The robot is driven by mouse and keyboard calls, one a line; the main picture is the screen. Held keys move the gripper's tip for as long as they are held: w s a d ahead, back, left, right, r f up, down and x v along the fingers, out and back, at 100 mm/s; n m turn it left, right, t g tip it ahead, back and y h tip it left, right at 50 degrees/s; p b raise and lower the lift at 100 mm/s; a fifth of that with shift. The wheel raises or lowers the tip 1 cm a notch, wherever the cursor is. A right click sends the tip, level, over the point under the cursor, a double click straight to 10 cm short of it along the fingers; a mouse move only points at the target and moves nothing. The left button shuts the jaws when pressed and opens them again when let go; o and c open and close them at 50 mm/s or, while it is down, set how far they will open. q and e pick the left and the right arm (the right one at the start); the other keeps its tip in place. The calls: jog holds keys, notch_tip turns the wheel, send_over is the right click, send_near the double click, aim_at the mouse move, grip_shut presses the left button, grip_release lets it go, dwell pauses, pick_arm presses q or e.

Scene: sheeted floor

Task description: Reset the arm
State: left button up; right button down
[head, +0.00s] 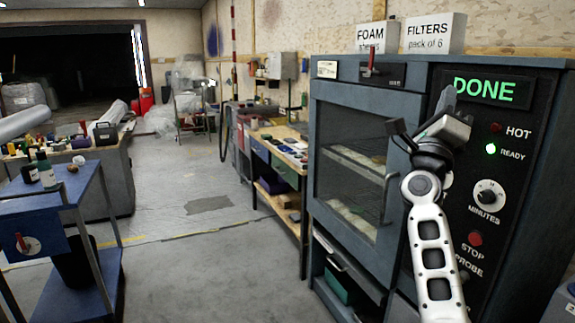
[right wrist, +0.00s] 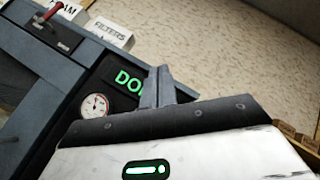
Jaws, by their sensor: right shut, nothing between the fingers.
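My right arm rises from the bottom right of the head view. Its gripper (head: 446,100) is held up in front of the cabinet's control panel, beside the lit green DONE display (head: 486,90). In the right wrist view the fingers (right wrist: 158,86) are together, with nothing between them, and cover part of the DONE display (right wrist: 128,80). I cannot tell how far the fingers are from the panel. My left gripper is not in view.
The blue-grey cabinet (head: 340,92) has a closed glass door with a handle (head: 387,200). Boxes marked FOAM (head: 372,36) and FILTERS (head: 432,33) stand on top. A blue cart (head: 58,198) stands at left, a workbench (head: 262,150) beyond the cabinet. Floor between is open.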

jog(key=w+d+f+n+t+y, duration=0.1)
jog(key=d+f+n+y, duration=0.3)
jog(key=f+n, duration=0.25)
jog(key=d+f+n+t+y, duration=0.2)
jog(key=d+f+n+y, duration=0.25)
jog(key=f, duration=0.25)
jog(key=w+a+f+n+g+y, duration=0.2)
jog(key=f+n+g+y, duration=0.15)
jog(key=f+n, duration=0.65)
jog(key=w+a+f+n+g+y, duration=0.15)
jog(key=f+n+g, duration=0.35)
jog(key=n, duration=0.9)
jog(key=s+a+f+g+y, duration=0.1)
jog(key=s+a+f, duration=0.4)
jog(key=s+f, duration=0.3)
jog(key=s+a+f+g+y, duration=0.15)
jog(key=s+a+f, duration=0.35)
jog(key=f, duration=0.5)
jog(key=s+a+f+g, duration=0.1)
jog(key=s+a+f, duration=0.2)
jog(key=s, duration=0.5)
jog(key=s+a+f+g+y, duration=0.1)
jog(key=s+a+f, duration=0.1)
jog(key=s, duration=0.6)
jog(key=s+a+f+g+y, duration=0.1)
jog(key=s+a+f, duration=0.2)
jog(key=s, duration=0.6)
jog(key=shift+a+f+m+g, duration=0.3)
jog(key=shift+f, duration=0.15)
